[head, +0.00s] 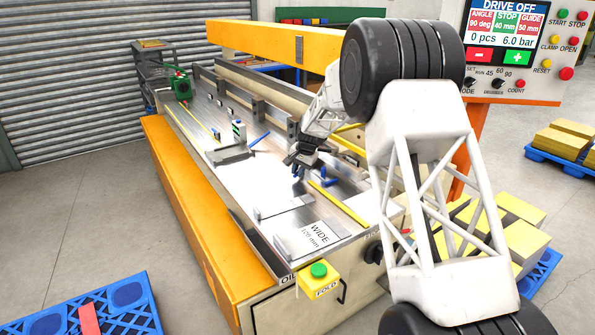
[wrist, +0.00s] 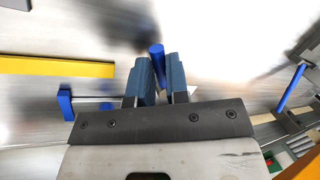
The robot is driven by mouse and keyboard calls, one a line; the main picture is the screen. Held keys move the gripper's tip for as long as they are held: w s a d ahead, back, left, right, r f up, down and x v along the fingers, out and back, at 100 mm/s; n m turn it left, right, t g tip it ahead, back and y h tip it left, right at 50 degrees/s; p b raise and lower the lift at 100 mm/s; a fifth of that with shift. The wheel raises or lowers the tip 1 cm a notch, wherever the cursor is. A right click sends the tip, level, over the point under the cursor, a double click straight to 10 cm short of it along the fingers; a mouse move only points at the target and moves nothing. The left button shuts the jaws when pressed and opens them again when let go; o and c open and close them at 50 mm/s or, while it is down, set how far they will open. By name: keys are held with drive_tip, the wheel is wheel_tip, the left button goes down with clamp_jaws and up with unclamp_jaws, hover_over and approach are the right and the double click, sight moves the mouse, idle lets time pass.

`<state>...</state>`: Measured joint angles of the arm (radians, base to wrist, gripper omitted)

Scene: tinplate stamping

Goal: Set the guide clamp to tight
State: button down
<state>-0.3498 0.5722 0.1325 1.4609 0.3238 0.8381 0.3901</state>
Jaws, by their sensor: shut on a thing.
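My gripper (head: 298,172) is low over the metal table (head: 230,180) of the machine, near its middle right. In the wrist view, its two blue-grey fingers (wrist: 158,80) are closed around a blue rod-like handle (wrist: 157,52), whose round end shows beyond the fingertips. The handle's lower part is hidden between the fingers. Another blue handle (wrist: 65,104) on a silver rod is left of the fingers; a third blue lever (wrist: 292,87) slants at the right. No label shows which is the guide clamp, and I cannot read a tight or loose mark.
Yellow strips (head: 338,202) run along the table. A plate marked WIDE 120 mm (head: 312,237) lies at the near end. The control panel (head: 515,45) reads DRIVE OFF and GUIDE 50 mm. An orange beam (head: 270,40) spans behind the arm. A yellow box with a green button (head: 318,277) is in front.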

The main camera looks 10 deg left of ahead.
drive_tip(key=c, duration=1.1)
unclamp_jaws()
drive_tip(key=shift+r, duration=0.1)
drive_tip(key=shift+v, duration=3.75)
drive_tip(key=shift+d+r, duration=0.1)
